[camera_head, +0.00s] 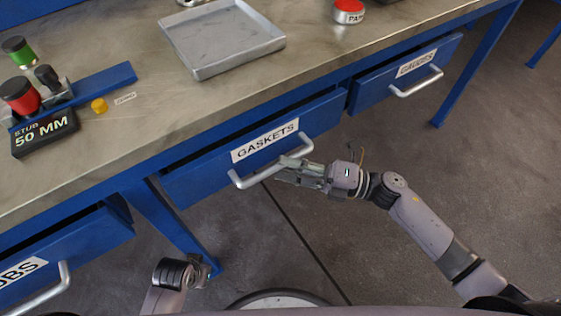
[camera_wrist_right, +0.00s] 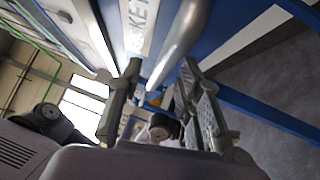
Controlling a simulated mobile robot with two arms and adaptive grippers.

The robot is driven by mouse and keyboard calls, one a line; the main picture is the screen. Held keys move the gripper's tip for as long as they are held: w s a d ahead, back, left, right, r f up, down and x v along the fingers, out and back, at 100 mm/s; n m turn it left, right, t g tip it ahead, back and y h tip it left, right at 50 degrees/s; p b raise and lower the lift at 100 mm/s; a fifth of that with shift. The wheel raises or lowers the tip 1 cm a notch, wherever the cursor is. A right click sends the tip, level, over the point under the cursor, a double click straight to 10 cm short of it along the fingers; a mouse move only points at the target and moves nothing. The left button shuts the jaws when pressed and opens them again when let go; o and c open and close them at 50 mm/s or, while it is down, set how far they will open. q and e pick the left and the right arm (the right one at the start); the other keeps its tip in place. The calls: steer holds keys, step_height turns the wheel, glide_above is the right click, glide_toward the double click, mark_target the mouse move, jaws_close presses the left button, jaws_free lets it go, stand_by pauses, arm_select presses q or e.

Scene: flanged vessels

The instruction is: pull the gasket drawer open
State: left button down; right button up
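The blue gasket drawer (camera_head: 225,168) sits under the bench and has a white GASKETS label (camera_head: 265,141). A dark gap shows above its front. Its silver bar handle (camera_head: 245,181) also shows in the right wrist view (camera_wrist_right: 182,40). My right gripper (camera_head: 284,166) is at the middle of this handle. In the right wrist view its two fingers (camera_wrist_right: 160,85) stand apart, with the bar running between them, nearer the right finger. Whether a finger touches the bar is unclear. My left gripper (camera_head: 205,271) is low at the bottom, away from the drawer; its fingers are too small to read.
The gauges drawer (camera_head: 375,90) is to the right, and another labelled drawer (camera_head: 85,245) is at lower left. A blue bench leg (camera_head: 172,222) stands between the left two. A grey tray (camera_head: 235,65) lies on the bench. The floor before the drawer is clear.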

steer(key=shift+x, duration=1.1)
steer(key=shift+c, duration=0.6)
jaws_close()
